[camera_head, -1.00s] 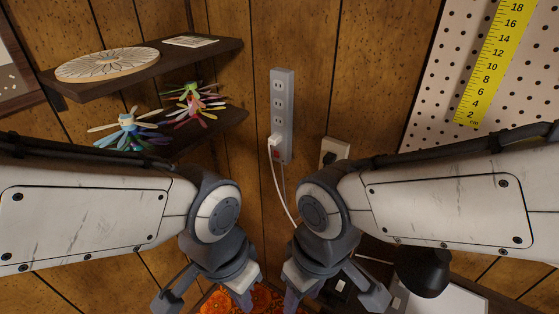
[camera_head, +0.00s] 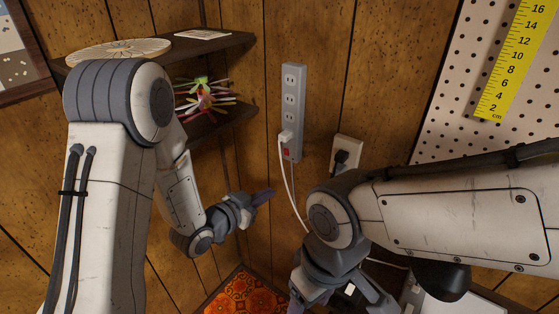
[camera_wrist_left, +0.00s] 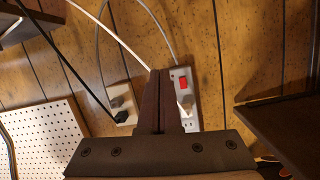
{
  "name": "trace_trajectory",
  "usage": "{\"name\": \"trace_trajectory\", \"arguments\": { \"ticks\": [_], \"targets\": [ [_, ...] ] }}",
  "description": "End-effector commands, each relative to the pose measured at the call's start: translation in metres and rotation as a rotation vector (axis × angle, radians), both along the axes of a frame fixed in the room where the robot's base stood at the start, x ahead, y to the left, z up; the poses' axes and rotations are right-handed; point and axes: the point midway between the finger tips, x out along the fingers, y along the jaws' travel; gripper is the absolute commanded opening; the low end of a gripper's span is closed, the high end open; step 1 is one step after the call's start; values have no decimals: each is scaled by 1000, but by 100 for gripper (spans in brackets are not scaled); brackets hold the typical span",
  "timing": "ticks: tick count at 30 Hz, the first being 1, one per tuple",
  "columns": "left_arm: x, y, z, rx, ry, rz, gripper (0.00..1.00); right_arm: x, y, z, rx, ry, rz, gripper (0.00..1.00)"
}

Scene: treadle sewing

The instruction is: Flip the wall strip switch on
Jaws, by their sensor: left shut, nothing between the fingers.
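The grey wall power strip (camera_head: 291,105) is mounted upright on the wood-panelled wall. Its red switch (camera_head: 286,154) is at the lower end, just below a white plug (camera_head: 286,137). The left wrist view also shows the red switch (camera_wrist_left: 184,83), right of my fingertips. I cannot tell whether it is on or off. My left gripper (camera_head: 268,193) is shut and empty, below and a little left of the switch in the head view, apart from it. Its closed fingers (camera_wrist_left: 160,78) show in the left wrist view. My right gripper (camera_head: 335,297) is at the bottom edge, its fingertips cut off.
A wall outlet (camera_head: 347,152) with a black plug is right of the strip. A white cord (camera_head: 291,195) hangs from the strip's plug. Dark shelves (camera_head: 215,122) with colourful bundles are at left. A pegboard (camera_head: 440,125) with a yellow ruler is at right.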

Motion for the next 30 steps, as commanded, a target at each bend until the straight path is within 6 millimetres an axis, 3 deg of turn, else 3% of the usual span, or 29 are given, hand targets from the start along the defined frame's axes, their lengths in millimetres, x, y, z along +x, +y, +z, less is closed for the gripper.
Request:
{"name": "trace_trajectory", "arguments": {
  "ticks": [1,6,12,24,30],
  "targets": [
    [1,8,-5,-60,-38,3,0,0,0,-4,0,0,0,66],
    [-3,29,7,-251,-179,10,0,0,0,-8,0,0,0,66],
    [-8,44,17,-359,-258,26,0,0,0,-9,0,0,0,66],
    [-7,44,20,-368,-269,24,0,0,0,-8,0,0,0,66],
    [10,29,26,-367,-270,20,0,0,0,2,0,0,0,66]
  ]
}}
